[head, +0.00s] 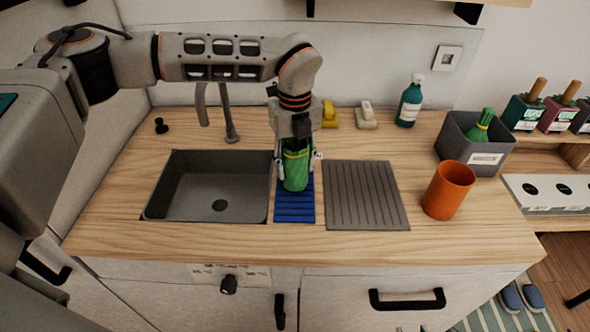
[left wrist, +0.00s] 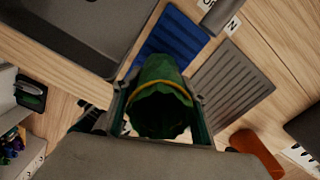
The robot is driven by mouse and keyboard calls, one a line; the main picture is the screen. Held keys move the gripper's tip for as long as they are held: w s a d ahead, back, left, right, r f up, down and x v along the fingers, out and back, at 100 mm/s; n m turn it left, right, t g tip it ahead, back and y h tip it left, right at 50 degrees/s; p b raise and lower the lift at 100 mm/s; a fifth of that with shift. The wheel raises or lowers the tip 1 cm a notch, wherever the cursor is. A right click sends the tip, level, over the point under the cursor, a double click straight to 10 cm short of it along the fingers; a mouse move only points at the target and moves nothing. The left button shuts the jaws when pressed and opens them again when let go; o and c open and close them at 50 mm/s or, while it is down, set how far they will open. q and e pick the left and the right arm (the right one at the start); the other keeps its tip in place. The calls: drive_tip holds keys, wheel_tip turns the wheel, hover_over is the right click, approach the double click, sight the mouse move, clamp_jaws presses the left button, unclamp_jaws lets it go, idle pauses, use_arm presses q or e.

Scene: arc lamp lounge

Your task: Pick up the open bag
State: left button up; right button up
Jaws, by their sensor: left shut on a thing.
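The open bag (head: 296,170) is green with a yellow band near its top. It stands upright in the head view, over the blue ribbed mat (head: 294,210). In the left wrist view the bag (left wrist: 160,105) shows its dark open mouth toward the camera. My left gripper (head: 294,160) comes down from above with a finger on each side of the bag and is shut on it. I cannot tell whether the bag's bottom touches the mat. An "OPEN" label (left wrist: 228,27) lies by the mat, partly covered. My right gripper is not in view.
A sink (head: 210,185) lies left of the mat, with a faucet (head: 230,120) behind. A grey ribbed mat (head: 365,195) lies to the right, then an orange cup (head: 448,190) and a grey bin (head: 474,142) holding a tied green bag (head: 482,125). A bottle (head: 409,102) stands at the back.

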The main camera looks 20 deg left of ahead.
use_arm(q)
wheel_tip(320, 180, up, 17)
drive_tip(key=b, duration=0.1)
drive_tip(key=f+m, duration=0.1)
drive_tip(key=m, duration=0.2)
drive_tip(key=s+a+f+m, duration=0.1)
drive_tip(key=f+m, duration=0.1)
drive_tip(key=m, duration=0.2)
drive_tip(key=a+f+m, duration=0.1)
drive_tip(key=m, duration=0.2)
drive_tip(key=shift+s+a+f, duration=0.15)
drive_tip(key=shift+s+f, duration=0.1)
drive_tip(key=shift+s, duration=0.15)
drive_tip(key=s+a+f+m, duration=0.2)
drive_tip(key=s+f+m, duration=0.2)
drive_tip(key=m, duration=1.2)
drive_tip(key=s+a+f+m, duration=0.3)
drive_tip(key=f+m, duration=0.5)
drive_tip(key=m, duration=0.9)
drive_tip(key=shift+s+a+f+m, duration=0.3)
drive_tip(key=shift+s+f, duration=0.1)
drive_tip(key=shift+s, duration=0.4)
drive_tip(key=shift+d, duration=0.1)
